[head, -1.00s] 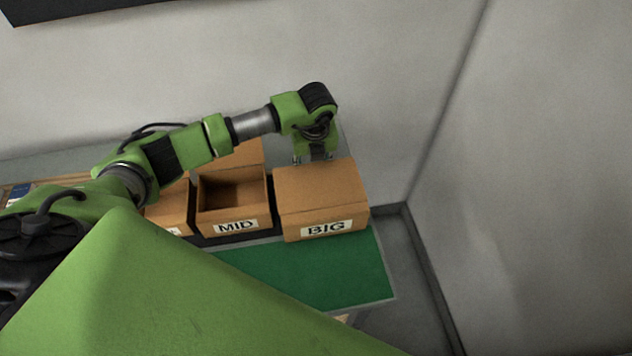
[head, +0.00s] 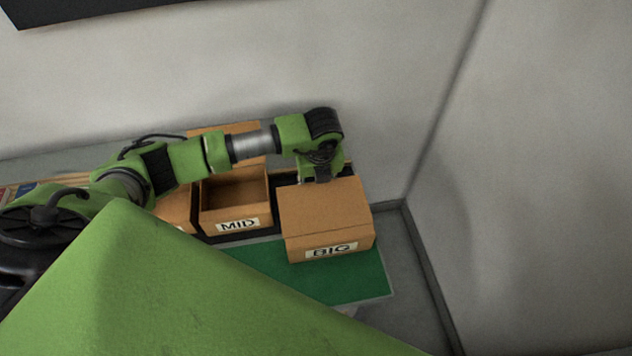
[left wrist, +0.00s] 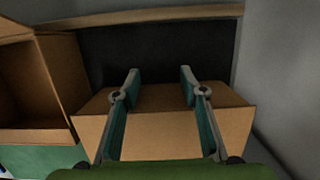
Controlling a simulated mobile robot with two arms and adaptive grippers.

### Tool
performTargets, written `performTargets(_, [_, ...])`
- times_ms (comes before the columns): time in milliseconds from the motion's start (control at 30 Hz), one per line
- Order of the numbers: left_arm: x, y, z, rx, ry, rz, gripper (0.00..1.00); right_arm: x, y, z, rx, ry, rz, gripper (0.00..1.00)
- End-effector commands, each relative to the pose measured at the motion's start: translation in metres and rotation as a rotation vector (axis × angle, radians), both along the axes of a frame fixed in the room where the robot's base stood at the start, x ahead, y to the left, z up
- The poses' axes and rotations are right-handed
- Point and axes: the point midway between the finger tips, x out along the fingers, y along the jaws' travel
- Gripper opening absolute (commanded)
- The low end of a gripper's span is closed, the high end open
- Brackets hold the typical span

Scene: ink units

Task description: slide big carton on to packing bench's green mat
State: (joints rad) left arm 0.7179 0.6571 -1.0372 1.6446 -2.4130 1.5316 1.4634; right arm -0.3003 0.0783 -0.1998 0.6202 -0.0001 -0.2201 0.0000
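The big carton (head: 327,212), a closed brown box labelled BIG, rests over the right part of the packing bench's green mat (head: 260,262). Its front edge is well forward of the MID carton's front. My left gripper (head: 318,177) is down at the carton's back edge, and its fingertips are partly hidden there. In the left wrist view the two fingers (left wrist: 160,78) are spread apart with nothing clamped between them, and the big carton (left wrist: 165,130) shows between and around them. My right gripper is not in view.
The open MID carton (head: 236,205) stands to the left in a dark rack (head: 273,222), with another carton (head: 178,211) partly hidden beyond it. The rack space behind the big carton is empty. A wall stands to the right. My green arm covers the lower left.

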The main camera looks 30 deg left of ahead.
Motion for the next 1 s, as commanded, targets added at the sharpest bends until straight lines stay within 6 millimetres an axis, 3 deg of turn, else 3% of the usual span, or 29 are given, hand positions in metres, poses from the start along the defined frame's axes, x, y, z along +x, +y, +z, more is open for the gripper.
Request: performTargets(1000, [-0.05, -0.038, 0.001, -0.002, 0.001, -0.002, 0.39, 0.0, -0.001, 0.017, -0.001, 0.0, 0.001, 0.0])
